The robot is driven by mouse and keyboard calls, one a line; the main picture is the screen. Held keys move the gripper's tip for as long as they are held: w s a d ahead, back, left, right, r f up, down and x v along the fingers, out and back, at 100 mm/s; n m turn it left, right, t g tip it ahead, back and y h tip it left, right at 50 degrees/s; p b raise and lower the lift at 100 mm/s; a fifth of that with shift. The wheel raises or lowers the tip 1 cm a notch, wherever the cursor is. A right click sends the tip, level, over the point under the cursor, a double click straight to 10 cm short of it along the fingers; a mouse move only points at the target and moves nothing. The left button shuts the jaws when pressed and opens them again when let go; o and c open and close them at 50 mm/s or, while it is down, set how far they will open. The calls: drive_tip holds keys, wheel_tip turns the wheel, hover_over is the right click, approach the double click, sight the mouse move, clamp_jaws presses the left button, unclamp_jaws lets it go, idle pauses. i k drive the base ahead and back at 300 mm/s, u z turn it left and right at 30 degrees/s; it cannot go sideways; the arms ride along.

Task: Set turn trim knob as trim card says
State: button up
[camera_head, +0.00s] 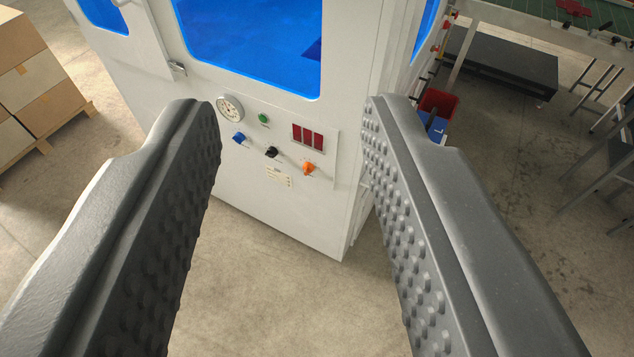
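My gripper (290,115) is open and empty, its two grey studded fingers wide apart at left and right. Beyond and between them is a white machine cabinet with a control panel (325,170). The panel carries a blue knob (239,138), a black knob (271,152) and an orange knob (309,169) in a slanting row. Which of them is the trim knob I cannot tell. A small pale card (279,176) with print sits below the black knob; its text is too small to read. No knob is touched.
A round gauge (230,108), a green button (264,118) and a dark red display (308,137) sit above the knobs. Cartons on a pallet (40,145) stand at left. A red bin (437,103) and a dark low platform (500,68) are at right. The floor before the cabinet is clear.

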sight(308, 168)
drive_tip(key=z, duration=0.4)
drive_tip(key=i, duration=1)
drive_tip(key=u, duration=0.05)
